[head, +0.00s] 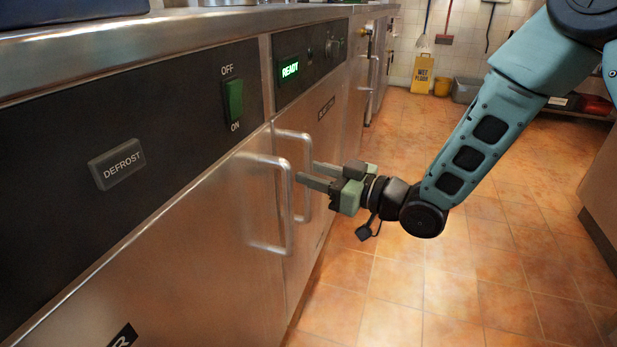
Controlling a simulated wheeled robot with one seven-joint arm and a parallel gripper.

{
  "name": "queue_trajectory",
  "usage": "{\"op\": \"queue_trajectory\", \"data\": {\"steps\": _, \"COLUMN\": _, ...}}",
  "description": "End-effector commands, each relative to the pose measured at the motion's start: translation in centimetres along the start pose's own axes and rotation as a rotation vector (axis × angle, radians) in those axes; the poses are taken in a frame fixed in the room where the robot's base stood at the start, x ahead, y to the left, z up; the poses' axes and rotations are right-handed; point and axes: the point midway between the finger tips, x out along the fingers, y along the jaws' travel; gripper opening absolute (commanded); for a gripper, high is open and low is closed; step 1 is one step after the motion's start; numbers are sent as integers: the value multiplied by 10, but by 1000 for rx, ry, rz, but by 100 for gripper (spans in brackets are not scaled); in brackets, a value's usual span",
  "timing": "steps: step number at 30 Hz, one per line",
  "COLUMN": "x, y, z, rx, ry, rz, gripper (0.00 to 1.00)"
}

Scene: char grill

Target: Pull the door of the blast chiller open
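Two steel doors stand side by side on the left, each with a bar handle. The nearer door (200,275) has a handle (289,205), and a label cut off at the bottom shows only an "R". The farther door (335,140) has its own handle (308,155) and a dark label too small to read. I cannot tell for sure which door is the blast chiller's. Both doors look shut. My gripper (306,171) is open, its two fingers pointing left at the farther handle. The fingers overlap that handle in view; I cannot tell whether they straddle or touch it.
Above the nearer door is a dark panel with a DEFROST button (117,164) and a green OFF/ON switch (234,102). A green READY display (290,68) is above the farther door. The tiled floor (450,285) is clear. A yellow wet floor sign (422,74) stands far back.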

Motion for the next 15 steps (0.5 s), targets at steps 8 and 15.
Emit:
{"op": "queue_trajectory", "data": {"steps": 8, "x": 17, "y": 0, "z": 0, "rx": 1, "ry": 0, "rz": 0, "gripper": 35}}
{"op": "queue_trajectory", "data": {"steps": 15, "x": 17, "y": 0, "z": 0, "rx": 1, "ry": 0, "rz": 0, "gripper": 32}}
